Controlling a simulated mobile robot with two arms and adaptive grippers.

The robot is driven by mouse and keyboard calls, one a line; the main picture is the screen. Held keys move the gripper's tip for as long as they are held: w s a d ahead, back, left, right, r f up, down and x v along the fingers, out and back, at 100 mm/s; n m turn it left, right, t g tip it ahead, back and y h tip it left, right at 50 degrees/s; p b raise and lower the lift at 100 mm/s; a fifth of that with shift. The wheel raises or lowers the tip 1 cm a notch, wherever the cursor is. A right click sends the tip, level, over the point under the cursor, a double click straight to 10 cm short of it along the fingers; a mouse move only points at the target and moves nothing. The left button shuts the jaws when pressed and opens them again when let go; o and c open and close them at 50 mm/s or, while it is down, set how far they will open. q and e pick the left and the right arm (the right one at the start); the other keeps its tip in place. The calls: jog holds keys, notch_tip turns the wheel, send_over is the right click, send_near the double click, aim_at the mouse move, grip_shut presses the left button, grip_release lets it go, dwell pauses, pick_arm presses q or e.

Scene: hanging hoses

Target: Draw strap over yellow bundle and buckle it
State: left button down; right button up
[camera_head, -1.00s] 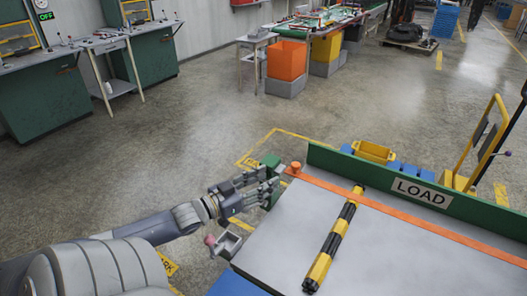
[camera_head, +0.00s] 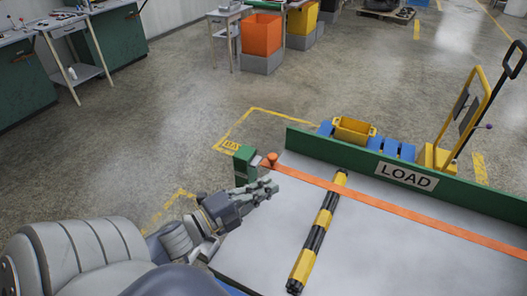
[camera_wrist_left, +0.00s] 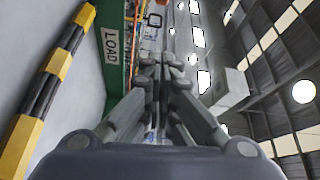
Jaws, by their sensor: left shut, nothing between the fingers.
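The yellow-and-black bundle (camera_head: 318,235) lies lengthwise on the grey load bed (camera_head: 380,245). It also shows at the left of the left wrist view (camera_wrist_left: 45,90). The orange strap (camera_head: 400,213) runs along the bed near the green board, and crosses at the far end of the bundle. An orange knob (camera_head: 271,160) sits at the strap's left end, beside a green block (camera_head: 245,163). My left gripper (camera_head: 268,188) is shut and empty over the bed's left edge, left of the bundle and just short of the strap's end. My right gripper is not in view.
The green board marked LOAD (camera_head: 405,177) stands along the bed's far side. Behind it are a yellow bin (camera_head: 354,130) and a yellow-framed cart (camera_head: 465,125). An orange crate (camera_head: 261,34) and a small table (camera_head: 228,28) stand farther back. The floor between is clear.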

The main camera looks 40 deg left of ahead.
aim_at(270, 160)
pick_arm(q)
jog(key=p+x, duration=0.2)
jog(key=x, duration=0.5)
jog(key=a+p, duration=0.1)
jog(key=a, duration=0.7)
jog(key=shift+s+a+f, duration=0.25)
jog(key=shift+a+f, duration=0.05)
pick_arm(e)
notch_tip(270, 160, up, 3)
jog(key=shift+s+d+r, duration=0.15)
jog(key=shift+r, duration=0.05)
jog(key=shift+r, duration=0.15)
